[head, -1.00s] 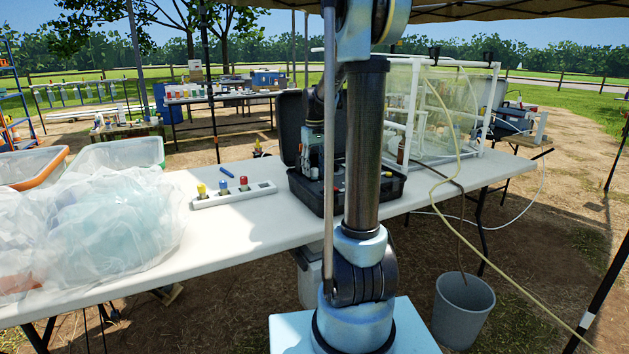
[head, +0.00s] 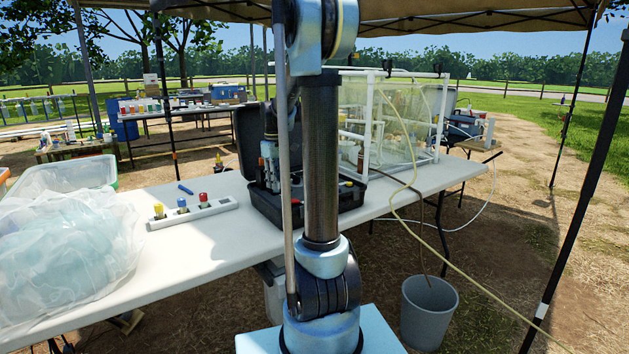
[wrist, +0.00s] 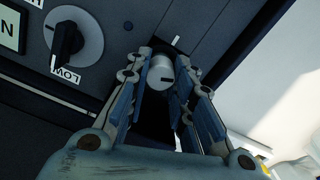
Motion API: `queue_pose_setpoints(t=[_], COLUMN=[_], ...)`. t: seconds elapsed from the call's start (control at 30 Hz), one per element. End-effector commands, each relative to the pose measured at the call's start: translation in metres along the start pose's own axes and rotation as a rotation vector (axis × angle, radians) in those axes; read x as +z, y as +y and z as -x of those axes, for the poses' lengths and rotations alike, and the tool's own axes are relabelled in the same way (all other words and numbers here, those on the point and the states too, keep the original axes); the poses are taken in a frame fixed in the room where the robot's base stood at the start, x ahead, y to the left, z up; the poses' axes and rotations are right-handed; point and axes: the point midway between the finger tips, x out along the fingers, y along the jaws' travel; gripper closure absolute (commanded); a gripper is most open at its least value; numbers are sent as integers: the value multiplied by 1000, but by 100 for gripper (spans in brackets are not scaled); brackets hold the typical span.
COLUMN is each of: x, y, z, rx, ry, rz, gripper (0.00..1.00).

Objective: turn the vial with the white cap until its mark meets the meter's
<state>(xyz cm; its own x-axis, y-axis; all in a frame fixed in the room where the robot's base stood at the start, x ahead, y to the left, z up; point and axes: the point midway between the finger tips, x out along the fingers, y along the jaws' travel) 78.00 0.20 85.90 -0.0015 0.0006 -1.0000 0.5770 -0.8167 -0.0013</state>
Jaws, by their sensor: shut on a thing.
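In the wrist view my gripper (wrist: 163,72) is closed around the white-capped vial (wrist: 158,74), one finger on each side of the cap. The cap shows a short dark mark toward its right side. The vial's body is hidden below the cap. The dark meter (wrist: 105,50) carries a short white line (wrist: 176,40) just beyond the cap, up and to the right. The cap's dark mark does not line up with that white line. In the head view my arm hides much of the open black case (head: 268,205) where my gripper works.
A black knob (wrist: 68,40) marked LOW is on the meter, left of my fingers. In the head view a white rack (head: 190,214) with several colour-capped vials and a blue pen (head: 185,189) lie left of the case. A clear glove chamber (head: 400,120) stands behind at right.

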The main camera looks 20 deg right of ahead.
Motion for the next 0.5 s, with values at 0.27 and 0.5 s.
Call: queue_pose_setpoints(t=[0.27,0.5], x=[0,0], y=[0,0], z=[0,0], rx=[-1,-1], ry=[0,0], rz=[271,508], gripper=[90,90])
